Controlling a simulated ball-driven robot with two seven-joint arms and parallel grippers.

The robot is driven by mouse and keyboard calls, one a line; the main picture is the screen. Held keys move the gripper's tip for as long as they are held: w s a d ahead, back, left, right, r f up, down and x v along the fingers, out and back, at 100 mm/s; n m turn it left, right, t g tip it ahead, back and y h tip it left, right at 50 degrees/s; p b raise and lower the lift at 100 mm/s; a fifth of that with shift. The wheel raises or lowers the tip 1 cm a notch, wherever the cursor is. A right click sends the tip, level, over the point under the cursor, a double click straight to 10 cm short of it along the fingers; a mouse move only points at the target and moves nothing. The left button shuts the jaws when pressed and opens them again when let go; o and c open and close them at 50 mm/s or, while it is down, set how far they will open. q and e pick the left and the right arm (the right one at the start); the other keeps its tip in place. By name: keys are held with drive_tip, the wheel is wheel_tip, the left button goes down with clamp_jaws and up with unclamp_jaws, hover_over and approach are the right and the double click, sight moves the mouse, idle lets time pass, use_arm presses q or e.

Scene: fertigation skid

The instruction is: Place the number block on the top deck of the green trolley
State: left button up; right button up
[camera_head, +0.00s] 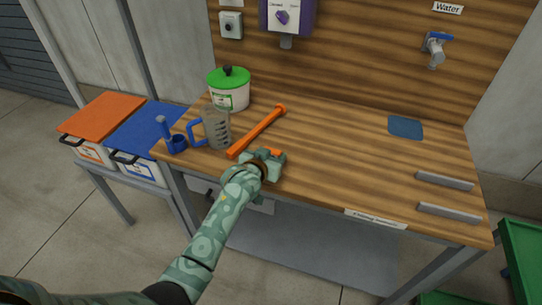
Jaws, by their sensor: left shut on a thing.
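My left gripper (270,166) is over the front left part of the wooden bench, near its front edge. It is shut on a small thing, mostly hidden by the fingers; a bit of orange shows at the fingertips. I take this for the number block (275,152), as no other block is in view, but no number can be read. The green trolley (525,262) stands at the lower right, beyond the bench's right end, cut off by the picture edge. Only part of its top deck shows. My right gripper is not in view.
Orange- and blue-lidded bins stand left. The bench's middle is clear.

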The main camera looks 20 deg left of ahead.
use_arm(q)
drive_tip(key=shift+f, duration=0.2)
drive_tip(key=o, duration=1)
drive_tip(key=shift+c, duration=0.2)
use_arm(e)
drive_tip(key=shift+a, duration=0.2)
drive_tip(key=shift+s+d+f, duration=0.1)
